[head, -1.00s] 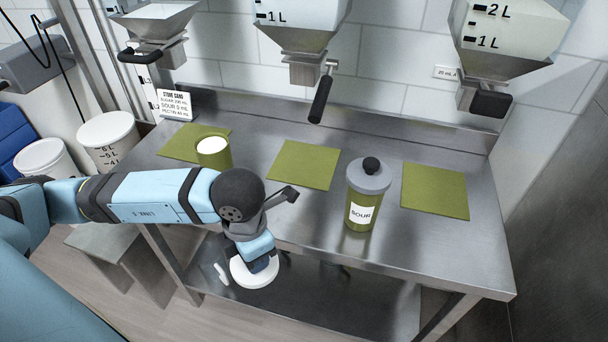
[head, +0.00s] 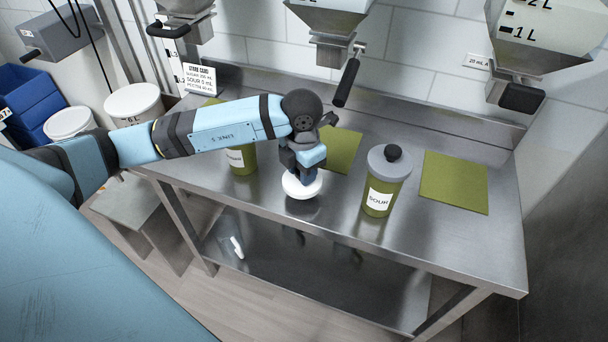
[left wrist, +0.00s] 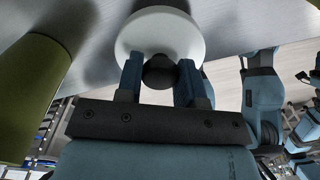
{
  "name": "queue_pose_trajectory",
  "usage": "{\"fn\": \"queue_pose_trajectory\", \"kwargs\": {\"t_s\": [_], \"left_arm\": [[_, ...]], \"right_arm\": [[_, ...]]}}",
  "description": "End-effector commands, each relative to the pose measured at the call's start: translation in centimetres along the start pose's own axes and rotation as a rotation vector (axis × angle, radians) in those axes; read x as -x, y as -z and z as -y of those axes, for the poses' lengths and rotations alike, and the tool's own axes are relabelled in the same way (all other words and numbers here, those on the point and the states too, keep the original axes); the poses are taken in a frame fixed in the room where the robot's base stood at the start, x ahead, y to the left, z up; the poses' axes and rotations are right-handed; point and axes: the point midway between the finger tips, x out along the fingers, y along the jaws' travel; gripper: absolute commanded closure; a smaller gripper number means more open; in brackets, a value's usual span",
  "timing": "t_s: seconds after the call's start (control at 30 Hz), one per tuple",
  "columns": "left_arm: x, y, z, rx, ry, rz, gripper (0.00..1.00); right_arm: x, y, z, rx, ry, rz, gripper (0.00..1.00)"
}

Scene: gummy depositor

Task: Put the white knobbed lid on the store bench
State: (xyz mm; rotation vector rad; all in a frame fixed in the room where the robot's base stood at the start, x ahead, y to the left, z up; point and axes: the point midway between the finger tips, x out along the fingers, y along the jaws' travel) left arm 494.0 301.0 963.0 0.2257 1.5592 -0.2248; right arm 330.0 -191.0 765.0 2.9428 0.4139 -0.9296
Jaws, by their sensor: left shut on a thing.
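The white knobbed lid (head: 302,188) is under my left gripper (head: 302,172), over the front part of the steel bench (head: 270,205). In the left wrist view the lid (left wrist: 160,30) shows as a white disc, with its dark knob (left wrist: 160,72) between the two fingers of my left gripper (left wrist: 161,80). The gripper is shut on the knob. I cannot tell whether the lid touches the bench top. My right gripper is not in view.
A green canister labelled SOUR (head: 380,184) with a grey lid stands right of the white lid. Another green canister (head: 241,160) stands left, partly behind my arm. Green mats (head: 454,182) lie on the bench. Hopper handles (head: 348,82) hang above. Bare steel surrounds the lid.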

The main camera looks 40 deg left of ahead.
Motion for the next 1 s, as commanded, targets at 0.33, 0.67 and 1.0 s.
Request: {"fn": "queue_pose_trajectory", "kwargs": {"t_s": [0.33, 0.67, 1.0], "left_arm": [[-3.1, -0.9, -0.5, 0.0, 0.002, -0.004, 1.0], [-3.7, -0.9, -0.5, 0.0, 0.0, -0.001, 1.0], [-3.9, -0.9, -0.5, 0.0, 0.0, -0.001, 0.4]], "right_arm": [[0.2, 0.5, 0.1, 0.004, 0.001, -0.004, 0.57], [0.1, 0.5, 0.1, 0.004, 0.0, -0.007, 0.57], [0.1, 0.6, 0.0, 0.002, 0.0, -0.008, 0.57]]}}
